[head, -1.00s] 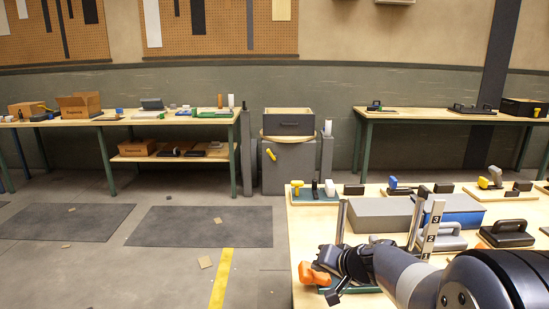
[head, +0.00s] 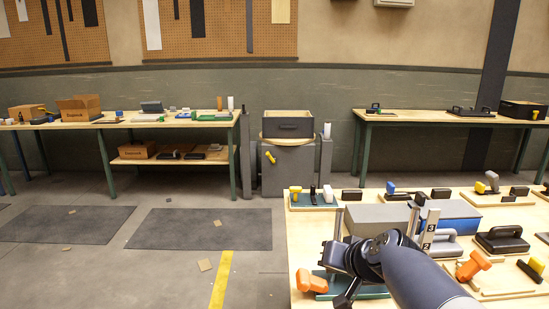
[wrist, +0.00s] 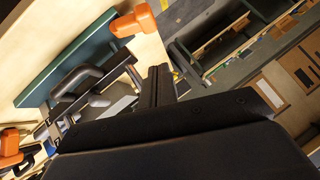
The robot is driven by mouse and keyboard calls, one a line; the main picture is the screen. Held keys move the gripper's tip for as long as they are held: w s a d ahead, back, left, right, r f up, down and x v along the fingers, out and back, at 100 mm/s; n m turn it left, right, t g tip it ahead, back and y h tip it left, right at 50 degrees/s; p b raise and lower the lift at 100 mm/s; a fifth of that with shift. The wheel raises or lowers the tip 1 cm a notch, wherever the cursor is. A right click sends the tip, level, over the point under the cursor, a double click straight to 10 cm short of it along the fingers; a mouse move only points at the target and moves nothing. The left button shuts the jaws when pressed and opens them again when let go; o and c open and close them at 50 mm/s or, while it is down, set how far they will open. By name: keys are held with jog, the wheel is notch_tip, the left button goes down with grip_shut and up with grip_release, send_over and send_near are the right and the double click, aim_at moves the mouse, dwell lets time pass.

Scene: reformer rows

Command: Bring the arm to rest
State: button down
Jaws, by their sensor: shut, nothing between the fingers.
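My gripper (wrist: 158,82) is in the wrist view with its fingers together and nothing between them. In the head view my gripper (head: 347,292) is over the near left part of the workbench (head: 297,244), at the end of my bent arm. A green board (head: 374,291) lies close below it. An orange-handled piece (head: 311,282) is just to its left. The orange piece (wrist: 137,22) and the green board (wrist: 48,80) also show in the wrist view, apart from the fingers. My arm hides part of the bench.
Upright posts and a numbered marker (head: 430,228) stand close to my arm. Grey and blue boxes (head: 378,218) lie behind it. A black-handled block (head: 502,240) and another orange handle (head: 473,265) are to the right. The floor left of the bench is open.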

jog(key=s+d+f+b+x, duration=0.1)
jog(key=b+x, duration=0.2)
jog(key=x, duration=0.8)
jog(key=d+f+m+t+y+p, duration=0.1)
jog(key=d+m+t+y+p, duration=0.1)
jog(key=d+m+y, duration=0.3)
jog(key=shift+d+f+m+t+y, duration=0.35)
jog(key=shift+d+y, duration=0.55)
jog(key=shift+y, duration=0.4)
jog(key=shift+w+d, duration=0.1)
